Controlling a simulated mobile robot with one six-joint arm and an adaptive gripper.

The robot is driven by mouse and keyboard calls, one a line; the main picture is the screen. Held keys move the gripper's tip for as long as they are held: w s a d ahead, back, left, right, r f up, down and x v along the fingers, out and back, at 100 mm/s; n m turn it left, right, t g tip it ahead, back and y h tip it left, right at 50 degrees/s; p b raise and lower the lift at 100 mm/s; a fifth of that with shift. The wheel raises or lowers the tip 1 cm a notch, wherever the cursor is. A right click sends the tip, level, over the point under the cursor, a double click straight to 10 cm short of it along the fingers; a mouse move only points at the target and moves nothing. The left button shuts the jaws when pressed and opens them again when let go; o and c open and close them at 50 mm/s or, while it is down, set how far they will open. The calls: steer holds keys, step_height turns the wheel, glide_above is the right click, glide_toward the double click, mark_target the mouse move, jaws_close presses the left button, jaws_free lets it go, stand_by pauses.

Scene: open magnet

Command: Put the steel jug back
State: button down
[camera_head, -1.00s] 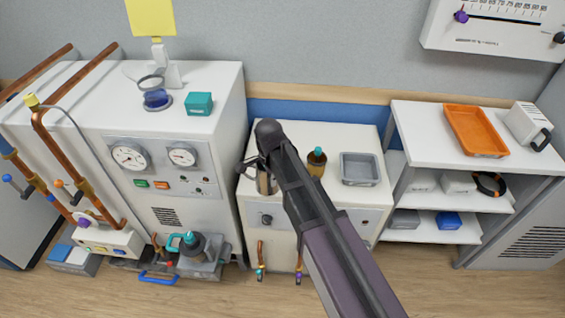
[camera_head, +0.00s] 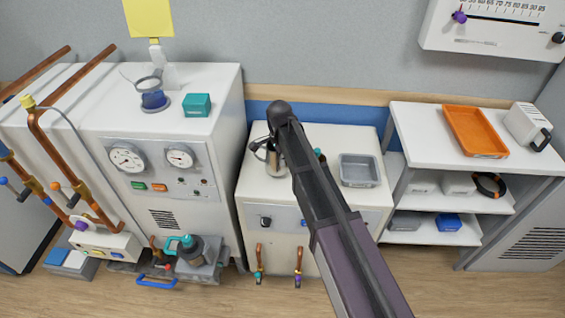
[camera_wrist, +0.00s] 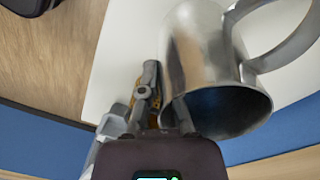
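The steel jug (camera_head: 272,158) is over the top of the middle white cabinet (camera_head: 345,138), left of my arm. In the wrist view the jug (camera_wrist: 200,60) is large and close, with its open mouth towards the camera and its handle at the right. My gripper (camera_head: 259,147) is at the jug's rim in the head view. In the wrist view its fingers (camera_wrist: 163,108) meet the jug's left side, and it appears shut on the jug's wall. The exact contact is partly hidden. Whether the jug's base touches the cabinet top cannot be told.
A grey tray (camera_head: 360,170) stands right of my arm on the same cabinet. A bottle with a teal cap (camera_head: 319,154) is mostly hidden behind my arm. The taller cabinet (camera_head: 215,100) is at left. An orange tray (camera_head: 474,131) lies on the shelf unit at right.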

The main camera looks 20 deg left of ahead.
steer(key=shift+w, duration=0.1)
steer(key=shift+w+a+f, duration=0.1)
steer(key=shift+w+f, duration=0.05)
steer(key=shift+w, duration=0.55)
steer(key=shift+w+f, duration=0.1)
steer(key=shift+w, duration=0.6)
steer(key=shift+s+f+b, duration=0.15)
steer(key=shift+f+b, duration=0.45)
steer(key=shift+b, duration=0.25)
steer(key=shift+f+b, duration=1.05)
steer(key=shift+f, duration=0.2)
steer(key=c, duration=0.8)
jaws_free()
steer(key=shift+r, duration=0.1)
steer(key=shift+r, duration=0.15)
step_height(320, 180, up, 12)
steer(key=p, duration=1.2)
steer(key=shift+w+a, duration=0.2)
